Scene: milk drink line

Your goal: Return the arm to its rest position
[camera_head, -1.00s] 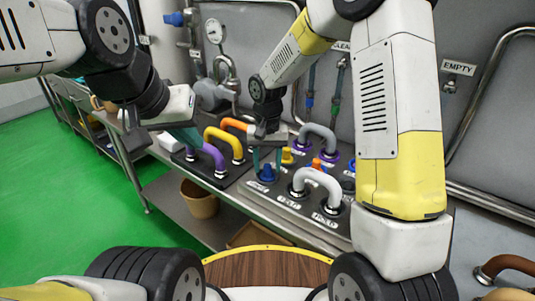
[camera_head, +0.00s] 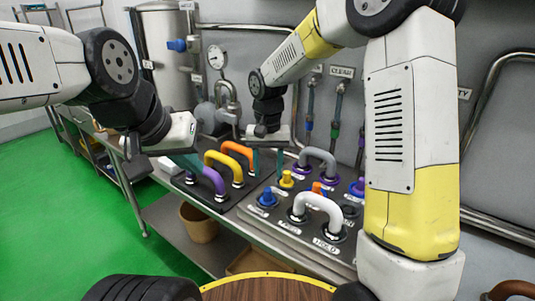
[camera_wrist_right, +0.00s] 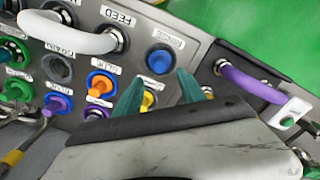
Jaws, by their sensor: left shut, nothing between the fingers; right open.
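My right gripper (camera_head: 268,162) is open and empty, above the control panel and behind the blue knob in the head view. In the right wrist view its teal fingers (camera_wrist_right: 162,88) are apart, with the blue knob (camera_wrist_right: 159,59) seen beyond them and a yellow knob partly hidden behind one finger. My right arm reaches in from the upper right. My left gripper (camera_head: 190,160) is shut and empty, beside the purple handle (camera_head: 214,182) of the left panel; its fingertips are partly hard to make out.
The panel (camera_head: 258,220) carries a white handle (camera_head: 318,206), a grey handle (camera_head: 318,157) and several coloured knobs. Yellow (camera_head: 230,164) and orange handles stand on the left panel. Pipes, a gauge (camera_head: 217,56) and a tank are behind. A bin (camera_head: 198,222) sits on the shelf below.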

